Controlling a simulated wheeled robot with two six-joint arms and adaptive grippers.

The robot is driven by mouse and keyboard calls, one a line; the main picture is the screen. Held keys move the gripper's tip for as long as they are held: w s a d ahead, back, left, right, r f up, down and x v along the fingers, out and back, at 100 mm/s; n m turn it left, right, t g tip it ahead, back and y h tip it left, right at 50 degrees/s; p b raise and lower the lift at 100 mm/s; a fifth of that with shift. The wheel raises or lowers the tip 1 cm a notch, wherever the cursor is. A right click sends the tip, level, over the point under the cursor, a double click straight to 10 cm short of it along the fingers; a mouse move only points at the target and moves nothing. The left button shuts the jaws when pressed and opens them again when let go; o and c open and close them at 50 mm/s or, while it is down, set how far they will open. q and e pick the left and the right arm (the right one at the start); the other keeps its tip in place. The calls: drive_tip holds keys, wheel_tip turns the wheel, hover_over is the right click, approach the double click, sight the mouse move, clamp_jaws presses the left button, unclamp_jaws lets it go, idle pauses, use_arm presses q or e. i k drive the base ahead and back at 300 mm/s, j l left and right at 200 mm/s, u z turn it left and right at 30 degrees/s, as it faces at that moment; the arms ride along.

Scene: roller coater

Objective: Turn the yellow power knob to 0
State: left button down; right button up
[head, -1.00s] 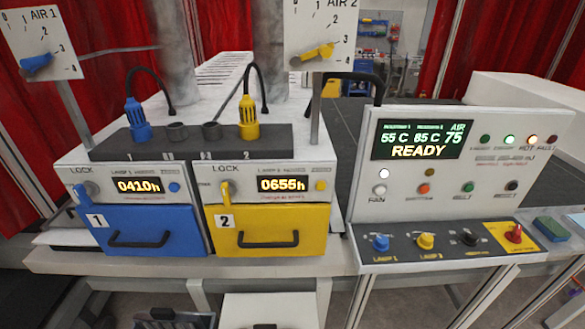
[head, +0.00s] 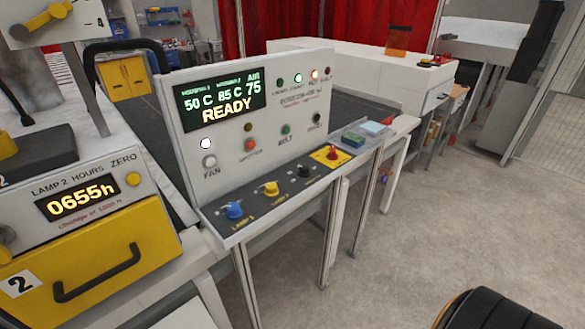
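The yellow power knob (head: 271,188) sits on the sloped lower strip of the white control panel (head: 290,130), between a blue knob (head: 233,210) and a black knob (head: 305,171). Its label looks like LAMP 2; the scale is too small to read, so its setting cannot be told. Nothing touches it. The panel display (head: 220,103) shows 50 C, 85 C, 75 and READY. Neither gripper is in view.
The yellow lamp drawer (head: 90,258) with a black handle stands left of the panel; its display (head: 76,199) reads 0655h. Open grey floor (head: 400,220) lies in front and to the right.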

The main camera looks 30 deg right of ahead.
sight(272, 189)
drive_tip(key=z, duration=0.95)
drive_tip(key=i+l, duration=0.1)
drive_tip(key=l, duration=0.2)
drive_tip(key=i+l, duration=0.15)
drive_tip(key=l, duration=0.15)
drive_tip(key=i+l, duration=0.1)
drive_tip(key=l, duration=0.15)
drive_tip(key=l+u, duration=0.15)
drive_tip(key=u, duration=0.25)
drive_tip(key=l+u, duration=0.2)
drive_tip(key=u, duration=0.15)
drive_tip(key=l+u, duration=0.2)
drive_tip(key=u, duration=0.2)
drive_tip(key=i, duration=0.05)
